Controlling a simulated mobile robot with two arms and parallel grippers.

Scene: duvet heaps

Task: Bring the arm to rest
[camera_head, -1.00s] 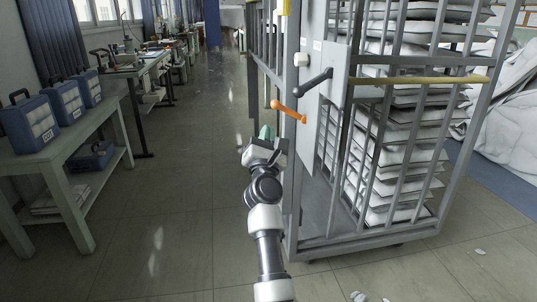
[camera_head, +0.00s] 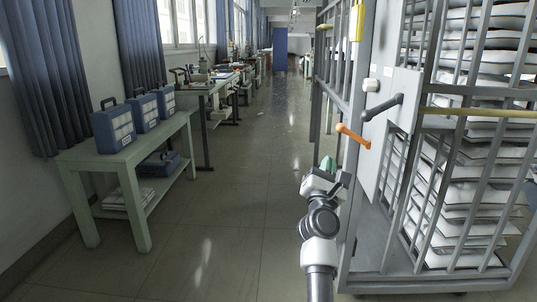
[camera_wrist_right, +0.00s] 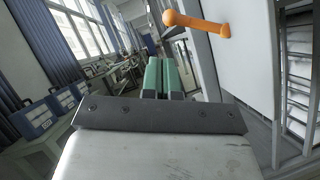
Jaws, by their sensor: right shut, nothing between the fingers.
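My right gripper (camera_head: 327,164) has green fingers and is raised in front of the cage cart, just left of and below its orange handle (camera_head: 352,135). In the right wrist view the green fingers (camera_wrist_right: 163,78) lie side by side, shut, with nothing between them. The orange handle (camera_wrist_right: 197,23) is above and to the right of the fingers there, apart from them. My left gripper is not in view.
The grey cage cart (camera_head: 385,235), stacked with white folded bundles (camera_head: 470,200), stands close on the right. A dark lever (camera_head: 382,107) sits above the orange handle. A green bench (camera_head: 125,160) with blue cases (camera_head: 114,128) is at left. The aisle floor (camera_head: 235,200) is clear.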

